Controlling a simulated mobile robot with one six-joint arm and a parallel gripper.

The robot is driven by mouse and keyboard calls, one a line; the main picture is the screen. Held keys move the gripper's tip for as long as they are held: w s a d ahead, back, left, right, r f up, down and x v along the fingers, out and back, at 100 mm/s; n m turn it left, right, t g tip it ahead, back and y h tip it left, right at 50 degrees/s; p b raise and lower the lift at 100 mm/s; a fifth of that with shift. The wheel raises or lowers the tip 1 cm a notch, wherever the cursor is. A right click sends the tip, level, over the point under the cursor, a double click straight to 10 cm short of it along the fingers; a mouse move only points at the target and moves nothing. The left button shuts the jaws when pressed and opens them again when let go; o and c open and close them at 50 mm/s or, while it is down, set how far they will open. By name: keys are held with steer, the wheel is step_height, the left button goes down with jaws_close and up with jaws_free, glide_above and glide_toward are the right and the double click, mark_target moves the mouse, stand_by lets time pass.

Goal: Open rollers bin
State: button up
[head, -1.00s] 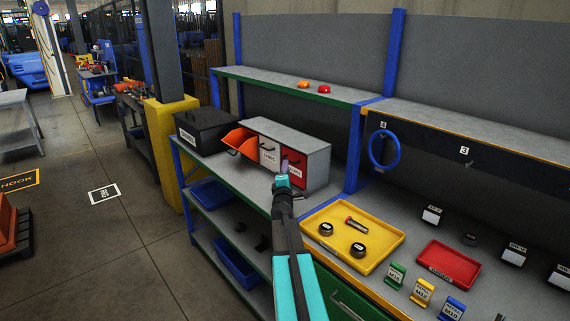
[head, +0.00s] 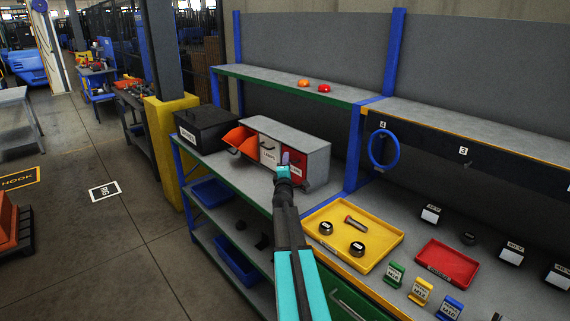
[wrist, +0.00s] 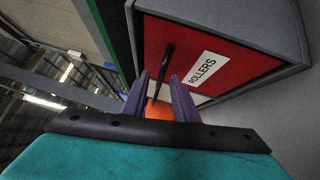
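The rollers bin (wrist: 215,50) has a red front, a white ROLLERS label and a black bar handle (wrist: 165,68). It appears closed, flush in its grey cabinet. In the head view the red front (head: 296,171) is the rightmost of three bins and is partly hidden by my gripper (head: 285,161). In the wrist view my gripper (wrist: 161,98) has its two purple fingers spread, one on each side of the handle. Gaps show between the fingers and the handle; I cannot tell whether either touches it.
The orange bin (head: 241,139) at the left of the cabinet is tipped open. A white-fronted bin (head: 268,150) sits between. A black box (head: 201,128) stands left of the cabinet (head: 300,138). A yellow tray (head: 330,243) with small parts lies on the bench to the right.

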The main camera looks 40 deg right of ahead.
jaws_close()
stand_by(1.3)
